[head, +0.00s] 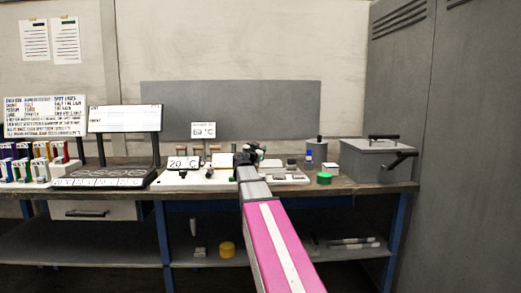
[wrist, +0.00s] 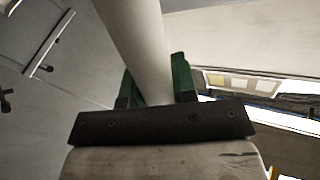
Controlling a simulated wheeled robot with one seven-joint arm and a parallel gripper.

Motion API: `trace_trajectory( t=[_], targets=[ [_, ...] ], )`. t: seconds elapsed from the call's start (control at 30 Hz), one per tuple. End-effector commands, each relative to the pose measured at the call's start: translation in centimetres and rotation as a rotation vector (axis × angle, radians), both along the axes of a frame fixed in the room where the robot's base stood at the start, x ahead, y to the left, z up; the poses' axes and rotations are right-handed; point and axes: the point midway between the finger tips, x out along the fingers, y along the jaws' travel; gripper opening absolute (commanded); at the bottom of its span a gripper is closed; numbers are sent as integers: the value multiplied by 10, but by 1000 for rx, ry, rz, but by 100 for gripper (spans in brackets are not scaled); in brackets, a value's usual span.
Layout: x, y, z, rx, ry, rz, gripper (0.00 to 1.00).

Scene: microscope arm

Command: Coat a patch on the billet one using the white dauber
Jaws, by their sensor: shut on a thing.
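My gripper (head: 250,152) is over the middle of the bench in the head view, partly hidden by my pink arm. In the wrist view its green fingers (wrist: 152,88) are shut on both sides of a pale round shaft, which looks like the white dauber (wrist: 140,40). The shaft runs up out of the picture, so its daubing end is hidden. Small grey blocks (head: 292,170) lie on the white board (head: 190,180) near my gripper. They may be billets, but I cannot tell which is billet one.
Signs reading 20 °C (head: 183,163) and 60 °C (head: 203,130) stand on the board. A green-topped jar (head: 324,178) and a grey lidded box (head: 372,160) are at right. Coloured bottles (head: 40,162) and a sloped display (head: 124,118) are at left.

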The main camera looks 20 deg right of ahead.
Motion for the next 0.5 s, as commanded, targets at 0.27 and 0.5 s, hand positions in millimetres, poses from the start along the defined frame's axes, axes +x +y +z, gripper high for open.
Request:
trace_trajectory(
  t=[0.27,0.5],
  targets=[
    [-2,1,30,-1,-2,2,0],
    [-3,1,52,0,-1,3,0]
  ],
)
